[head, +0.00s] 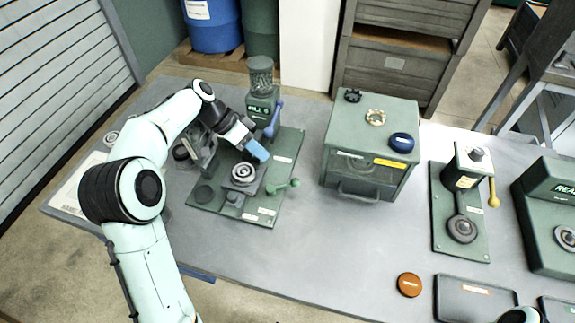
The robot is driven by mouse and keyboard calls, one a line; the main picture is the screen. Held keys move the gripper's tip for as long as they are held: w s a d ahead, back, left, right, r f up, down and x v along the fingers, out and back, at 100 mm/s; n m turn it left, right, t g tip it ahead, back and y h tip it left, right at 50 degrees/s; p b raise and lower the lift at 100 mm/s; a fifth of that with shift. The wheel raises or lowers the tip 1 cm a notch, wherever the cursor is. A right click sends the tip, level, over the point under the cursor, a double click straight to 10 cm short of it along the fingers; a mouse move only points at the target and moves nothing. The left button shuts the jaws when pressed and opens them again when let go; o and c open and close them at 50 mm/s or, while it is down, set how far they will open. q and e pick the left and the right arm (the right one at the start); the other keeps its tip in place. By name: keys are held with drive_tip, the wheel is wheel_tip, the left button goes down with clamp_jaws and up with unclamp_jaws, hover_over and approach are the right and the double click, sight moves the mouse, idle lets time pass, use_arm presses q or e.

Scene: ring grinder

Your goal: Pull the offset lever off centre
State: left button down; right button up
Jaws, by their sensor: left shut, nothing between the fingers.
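My left gripper (258,152) is shut and empty, with blue fingertips, above the left machine's green base plate (205,196). It is just up and right of a round ringed part (243,173) on that plate. A lever with a green knob (294,183) sticks out to the right, apart from my fingers. A blue handle (275,118) stands at the side of the fill column (261,95), close behind the gripper. I cannot read which lever is labelled offset.
A green drawer box (345,163) with several small rings on top stands mid-table. A press with a yellow-knobbed lever (493,196) and another green machine (548,210) stand at right. An orange-brown disc (409,284) and a dark tray (470,300) lie in front. The centre front table is clear.

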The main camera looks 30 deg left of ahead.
sight(283, 187)
use_arm(q)
drive_tip(key=shift+s, duration=0.1)
drive_tip(key=x, duration=1)
